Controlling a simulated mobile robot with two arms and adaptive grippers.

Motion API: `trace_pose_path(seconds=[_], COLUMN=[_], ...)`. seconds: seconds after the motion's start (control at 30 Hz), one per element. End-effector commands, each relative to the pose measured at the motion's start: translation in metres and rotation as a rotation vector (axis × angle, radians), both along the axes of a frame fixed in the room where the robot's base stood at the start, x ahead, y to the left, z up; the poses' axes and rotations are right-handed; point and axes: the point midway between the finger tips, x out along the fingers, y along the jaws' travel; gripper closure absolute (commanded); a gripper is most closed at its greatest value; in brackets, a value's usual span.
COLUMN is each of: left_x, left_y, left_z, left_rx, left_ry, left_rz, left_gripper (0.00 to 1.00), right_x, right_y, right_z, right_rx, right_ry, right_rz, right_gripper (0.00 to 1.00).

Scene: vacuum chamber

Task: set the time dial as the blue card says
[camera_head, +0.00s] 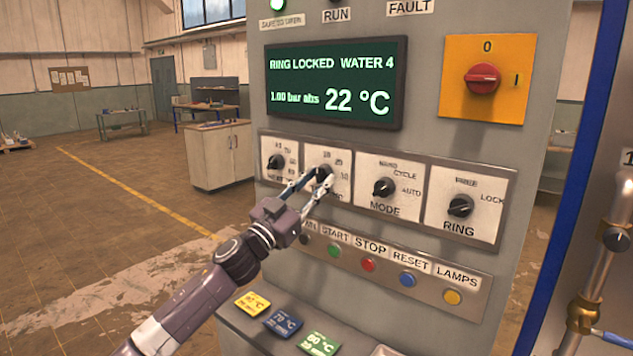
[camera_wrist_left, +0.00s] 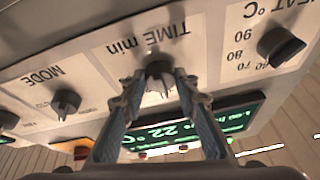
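The time dial (camera_head: 323,174) is a black knob on a white plate, second from left in the panel's dial row. It also shows in the wrist view (camera_wrist_left: 159,74), under the upside-down label "TIME min". My left gripper (camera_head: 318,184) is at this dial, its two fingers (camera_wrist_left: 159,88) spread on either side of the knob, with small gaps seen between tips and knob. The fingers partly hide the dial's scale, and I cannot tell its setting. The blue card (camera_head: 283,321) lies on the ledge below; its top line seems to read 70 °C, its lower line is too small to read.
The heat dial (camera_head: 276,162) is left of the time dial; the mode dial (camera_head: 384,187) and ring dial (camera_head: 460,206) are right. Buttons (camera_head: 368,265) run below. A yellow card (camera_head: 252,303) and green card (camera_head: 319,343) flank the blue one. The screen (camera_head: 335,84) reads 22 °C.

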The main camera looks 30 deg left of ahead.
Motion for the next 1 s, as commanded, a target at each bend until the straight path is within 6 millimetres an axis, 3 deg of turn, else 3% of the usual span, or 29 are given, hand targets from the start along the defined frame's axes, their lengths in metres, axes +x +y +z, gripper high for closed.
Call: trace_pose_path(seconds=[0.17,0.57,1.0], left_x=[-0.0001,0.0002,0.0005], left_y=[0.0001,0.0018,0.0062], left_z=[0.0001,0.0003,0.0033], left_rx=[0.000,0.080,0.443], left_ry=[0.000,-0.006,-0.033], left_rz=[0.000,0.002,0.001], left_gripper=[0.96,0.96,0.96], right_x=[-0.0012,-0.0034,-0.0038], right_y=[-0.0033,-0.0064,-0.0062], right_z=[0.0000,0.0000,0.0061], right_rx=[-0.004,-0.008,-0.008], right_ry=[0.002,0.006,0.006], right_rz=[0.002,0.002,0.002], right_gripper=[0.60,0.60,0.60])
